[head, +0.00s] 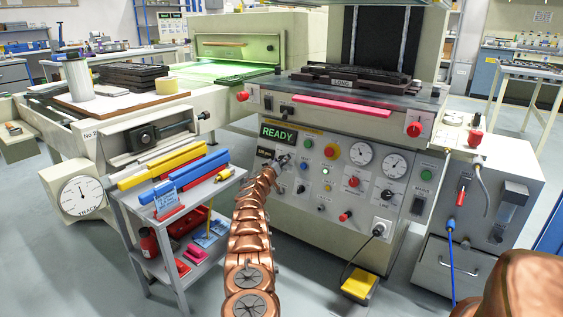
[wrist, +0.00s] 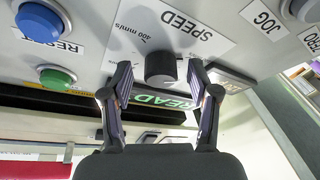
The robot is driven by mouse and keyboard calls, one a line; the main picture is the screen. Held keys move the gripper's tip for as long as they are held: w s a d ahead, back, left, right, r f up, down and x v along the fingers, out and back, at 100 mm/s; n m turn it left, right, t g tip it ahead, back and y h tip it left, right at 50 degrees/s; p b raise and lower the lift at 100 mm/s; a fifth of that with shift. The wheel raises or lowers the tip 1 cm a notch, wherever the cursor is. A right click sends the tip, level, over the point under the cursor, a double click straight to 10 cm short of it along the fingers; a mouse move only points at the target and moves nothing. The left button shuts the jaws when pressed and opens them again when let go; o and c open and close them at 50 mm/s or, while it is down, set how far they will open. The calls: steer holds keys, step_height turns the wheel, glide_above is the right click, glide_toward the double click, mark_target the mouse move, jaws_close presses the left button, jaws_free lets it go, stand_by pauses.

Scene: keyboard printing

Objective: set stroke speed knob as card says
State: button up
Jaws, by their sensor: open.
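The stroke speed knob (wrist: 161,67) is a black round knob on the pale press panel, in the upper middle of the wrist view. The label beside it reads SPEED and 400 mm/s, upside down there. My gripper (wrist: 160,78) is open, with one finger on each side of the knob; I cannot tell whether they touch it. In the head view my gripper (head: 282,161) is at the panel just below the READY display, and hides the knob. A light blue card (head: 166,202) stands on the cart's top shelf; its writing is too small to read.
A blue button (wrist: 39,22) and a green button (wrist: 56,77) lie left of the knob in the wrist view, with JOG at right. In the head view, the cart (head: 215,190) with coloured bars stands left of my arm. A yellow pedal (head: 359,284) is on the floor.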

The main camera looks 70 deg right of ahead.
steer(key=shift+w+a+r, duration=0.1)
steer(key=shift+a+r, duration=0.05)
steer(key=shift+a, duration=0.05)
steer(key=shift+a, duration=0.65)
steer(key=a, duration=0.3)
steer(key=shift+a, duration=0.1)
glide_toward(281, 159)
steer(key=shift+a, duration=1.25)
